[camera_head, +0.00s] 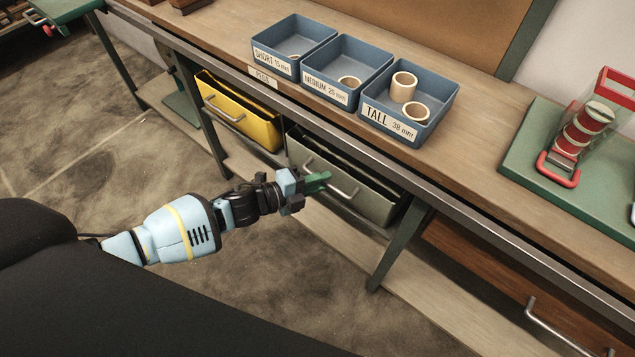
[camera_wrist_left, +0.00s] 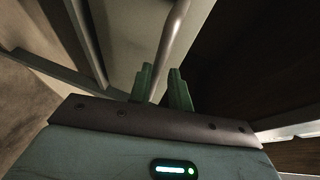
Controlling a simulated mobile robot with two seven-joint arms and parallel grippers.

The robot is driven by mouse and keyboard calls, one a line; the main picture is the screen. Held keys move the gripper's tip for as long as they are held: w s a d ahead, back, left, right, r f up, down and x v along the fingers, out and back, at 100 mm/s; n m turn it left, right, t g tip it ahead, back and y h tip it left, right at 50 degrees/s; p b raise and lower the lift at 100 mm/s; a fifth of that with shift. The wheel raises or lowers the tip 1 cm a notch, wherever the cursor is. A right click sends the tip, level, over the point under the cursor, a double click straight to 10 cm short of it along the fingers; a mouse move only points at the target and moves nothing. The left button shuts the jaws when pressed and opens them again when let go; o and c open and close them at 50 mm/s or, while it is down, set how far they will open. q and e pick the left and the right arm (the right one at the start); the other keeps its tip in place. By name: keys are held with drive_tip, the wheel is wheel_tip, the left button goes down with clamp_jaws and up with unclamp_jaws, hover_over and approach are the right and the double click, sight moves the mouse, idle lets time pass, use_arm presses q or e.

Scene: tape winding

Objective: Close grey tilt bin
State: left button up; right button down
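The grey tilt bin (camera_head: 376,207) hangs under the workbench in the head view, tipped outward with its dark inside showing at the top. Its bar handle (camera_head: 344,190) is on the front face. My left gripper (camera_head: 318,182) is at the left part of this handle. In the left wrist view the handle (camera_wrist_left: 172,38) runs between the two green fingers of my left gripper (camera_wrist_left: 162,78), which are close together around it. The exact contact is partly hidden. My right gripper is not in view.
A yellow bin (camera_head: 240,117) stands open left of the grey one. A green bench leg (camera_head: 400,240) and a wooden drawer (camera_head: 485,270) are to the right. Three blue trays, one labelled TALL (camera_head: 432,110), stand on the bench (camera_head: 480,165). A lower shelf (camera_head: 345,235) runs beneath.

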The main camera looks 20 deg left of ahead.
use_arm(q)
drive_tip(key=o, duration=0.3)
drive_tip(key=shift+w+d+r, duration=0.15)
drive_tip(key=shift+w+r, duration=0.2)
drive_tip(key=shift+r, duration=0.05)
drive_tip(key=shift+s+f, duration=0.1)
drive_tip(key=shift+f, duration=0.05)
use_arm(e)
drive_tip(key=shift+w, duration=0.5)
use_arm(q)
drive_tip(key=shift+f, duration=0.1)
drive_tip(key=shift+s+a, duration=0.2)
drive_tip(key=shift+p+v, duration=0.6)
drive_tip(key=shift+v, duration=3.1)
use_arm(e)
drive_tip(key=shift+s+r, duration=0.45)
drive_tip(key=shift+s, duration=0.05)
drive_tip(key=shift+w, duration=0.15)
